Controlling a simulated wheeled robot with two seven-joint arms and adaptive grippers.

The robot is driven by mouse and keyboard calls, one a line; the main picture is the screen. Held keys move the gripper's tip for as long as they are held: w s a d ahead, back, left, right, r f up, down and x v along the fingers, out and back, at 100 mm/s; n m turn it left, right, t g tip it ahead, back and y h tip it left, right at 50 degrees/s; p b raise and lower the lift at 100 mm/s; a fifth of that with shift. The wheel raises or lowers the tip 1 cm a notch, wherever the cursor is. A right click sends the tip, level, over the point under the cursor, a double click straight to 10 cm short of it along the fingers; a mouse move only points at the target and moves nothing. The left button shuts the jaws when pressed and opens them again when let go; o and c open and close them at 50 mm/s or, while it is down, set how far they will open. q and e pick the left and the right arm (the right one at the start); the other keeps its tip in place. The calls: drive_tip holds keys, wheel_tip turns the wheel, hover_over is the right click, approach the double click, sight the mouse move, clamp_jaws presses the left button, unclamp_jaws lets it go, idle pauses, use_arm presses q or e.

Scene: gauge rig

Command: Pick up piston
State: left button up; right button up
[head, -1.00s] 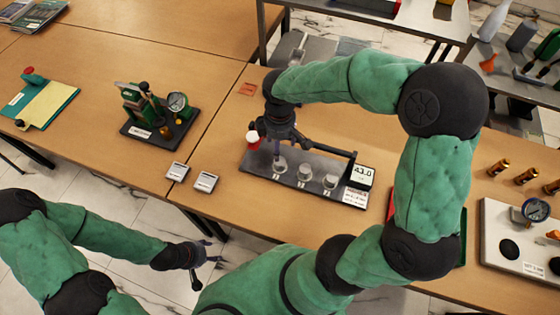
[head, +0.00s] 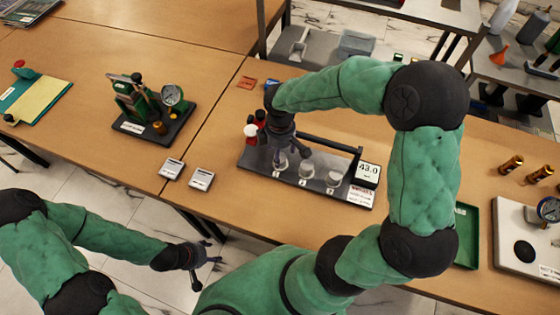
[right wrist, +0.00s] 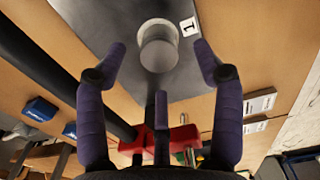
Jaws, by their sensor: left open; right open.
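A black stand (head: 258,165) on the table carries short grey metal cylinders in a row, labelled 1, 2 and 3. The cylinder by label 1 (right wrist: 158,47) seems to be the piston, though I cannot tell for sure. My right gripper (head: 285,155) points down over this end of the stand and partly hides cylinder 1 in the head view. In the right wrist view my right gripper (right wrist: 160,48) is open, with its fingers apart on both sides of cylinder 1; no contact shows. My left gripper (head: 208,255) is open and empty, off the table's front edge.
A display (head: 367,174) reading 43.0 stands at the stand's right end, with a dark bar behind the cylinders. A red item (right wrist: 175,140) is close to the right gripper. Two small grey plates (head: 186,174) lie left of the stand.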

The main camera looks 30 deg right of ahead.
wheel_tip(320, 180, down, 4)
drive_tip(key=shift+w+f+b, duration=0.1)
drive_tip(key=shift+f+b, duration=0.05)
drive_tip(key=shift+b, duration=0.85)
drive_tip(key=c, duration=1.3)
wheel_tip(320, 180, up, 2)
drive_tip(key=shift+p, duration=0.7)
drive_tip(key=s+a+r+p, duration=0.6)
drive_tip(key=s+a+r, duration=0.2)
drive_tip(key=s+r, duration=0.3)
drive_tip(key=shift+s+p, duration=0.2)
drive_tip(key=shift+p, duration=0.15)
